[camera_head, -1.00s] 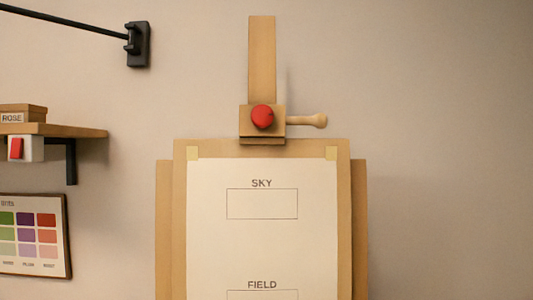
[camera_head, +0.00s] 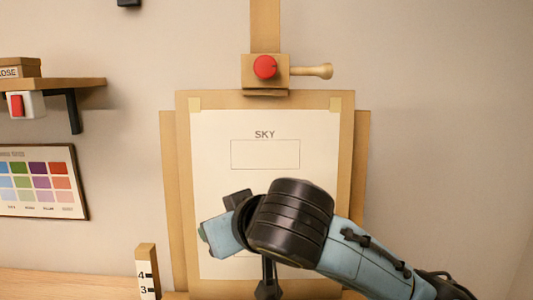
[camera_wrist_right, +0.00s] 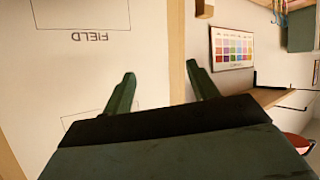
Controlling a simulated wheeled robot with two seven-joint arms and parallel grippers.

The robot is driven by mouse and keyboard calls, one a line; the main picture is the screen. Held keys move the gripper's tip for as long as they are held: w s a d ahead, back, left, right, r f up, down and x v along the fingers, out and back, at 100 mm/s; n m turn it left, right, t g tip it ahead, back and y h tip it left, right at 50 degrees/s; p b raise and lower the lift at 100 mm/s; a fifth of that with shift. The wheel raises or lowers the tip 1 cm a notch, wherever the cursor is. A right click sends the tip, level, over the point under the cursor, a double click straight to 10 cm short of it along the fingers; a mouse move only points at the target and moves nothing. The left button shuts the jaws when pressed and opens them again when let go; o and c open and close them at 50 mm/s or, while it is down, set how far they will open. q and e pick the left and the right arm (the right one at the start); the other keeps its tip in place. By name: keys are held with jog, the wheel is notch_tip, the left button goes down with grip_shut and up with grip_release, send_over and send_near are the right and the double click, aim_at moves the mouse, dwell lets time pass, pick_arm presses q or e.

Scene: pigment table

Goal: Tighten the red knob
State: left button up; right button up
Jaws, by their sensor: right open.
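The red knob (camera_head: 265,67) is a round red disc on the wooden clamp block at the top of the easel. A pale wooden handle (camera_head: 312,71) sticks out to the right of that block. My right arm comes in from the lower right in the head view, in front of the paper and well below the knob. In the right wrist view my right gripper (camera_wrist_right: 160,85) is open, with two dark green fingers apart and nothing between them. The knob does not show in the right wrist view. My left gripper is in neither view.
The easel board (camera_head: 182,150) holds a white paper (camera_head: 215,122) marked SKY. A shelf (camera_head: 70,83) with a red-and-white switch (camera_head: 20,104) and a colour chart (camera_head: 40,182) are on the wall at left. A numbered post (camera_head: 147,270) stands low left. The wall right of the easel is clear.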

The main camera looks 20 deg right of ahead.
notch_tip(320, 180, up, 14)
jog(key=s+d+t+h, duration=0.2)
jog(key=t, duration=0.1)
jog(key=m+t+h+p, duration=0.3)
jog(key=m+h, duration=0.1)
send_near(266, 67)
jog(key=w+p, duration=0.1)
jog(key=w, duration=0.2)
jog(key=w+d+p, duration=0.1)
jog(key=w, duration=0.1)
jog(key=w+p, duration=0.2)
jog(key=w, duration=0.1)
jog(key=shift+w+d+r, duration=0.2)
jog(key=shift+w+d, duration=0.1)
jog(key=shift+w+f, duration=0.1)
jog(key=shift+w, duration=0.35)
jog(key=c, duration=1)
